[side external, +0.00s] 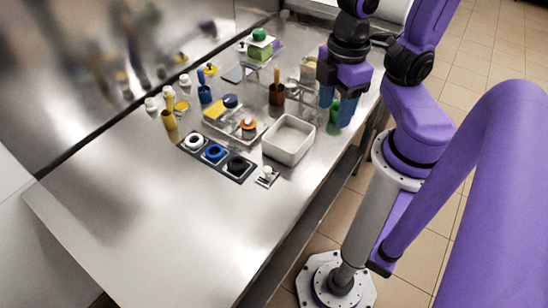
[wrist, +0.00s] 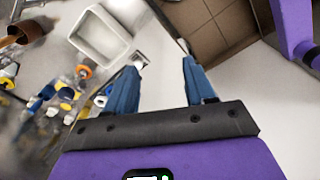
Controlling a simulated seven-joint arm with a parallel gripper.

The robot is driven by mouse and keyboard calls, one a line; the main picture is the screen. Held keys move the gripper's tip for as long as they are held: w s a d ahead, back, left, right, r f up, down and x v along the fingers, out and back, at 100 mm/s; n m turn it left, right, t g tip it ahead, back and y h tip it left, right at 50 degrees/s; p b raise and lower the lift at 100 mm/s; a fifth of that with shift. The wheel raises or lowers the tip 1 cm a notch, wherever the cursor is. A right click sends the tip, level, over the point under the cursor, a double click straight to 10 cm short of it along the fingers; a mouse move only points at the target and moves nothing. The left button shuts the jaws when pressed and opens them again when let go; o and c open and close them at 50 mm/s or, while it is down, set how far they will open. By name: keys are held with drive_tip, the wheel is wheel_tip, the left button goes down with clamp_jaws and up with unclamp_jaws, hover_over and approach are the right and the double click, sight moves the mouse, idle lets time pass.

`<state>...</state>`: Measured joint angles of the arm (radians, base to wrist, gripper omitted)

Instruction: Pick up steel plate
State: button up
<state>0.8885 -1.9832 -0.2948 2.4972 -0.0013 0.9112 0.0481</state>
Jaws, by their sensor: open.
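I cannot tell for certain which thing is the steel plate. A thin, flat grey plate (side external: 238,74) lies at the back of the steel table, and a small square metal piece with a white knob (side external: 267,177) lies at the front. My gripper (side external: 337,102) is open above the table's right edge, right of the white bin, with its blue fingers pointing down. A green object (side external: 334,114) shows partly behind the fingers. In the wrist view the fingers (wrist: 163,58) are apart with nothing held between them. I cannot make out a steel plate there.
A white bin (side external: 289,157) stands left of my gripper; it also shows in the wrist view (wrist: 74,37). A dark tray with three rings (side external: 235,179), a brown cup (side external: 277,100) and several small coloured items crowd the middle. The table's front left (side external: 150,230) is clear.

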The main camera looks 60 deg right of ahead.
drive_tip(key=m, duration=0.1)
drive_tip(key=m+h, duration=0.2)
drive_tip(key=m, duration=2.3)
hover_over(267, 169)
drive_tip(key=f, duration=1.7)
drive_tip(key=shift+w+a, duration=0.25)
drive_tip(key=shift+a, duration=0.15)
drive_tip(key=shift+s+d+f+n, duration=0.15)
drive_tip(key=shift+f, duration=0.8)
drive_tip(key=shift+s+d+f+n, duration=0.1)
drive_tip(key=shift+s+f+n, duration=0.05)
drive_tip(key=shift+f, duration=1.5)
clamp_jaws()
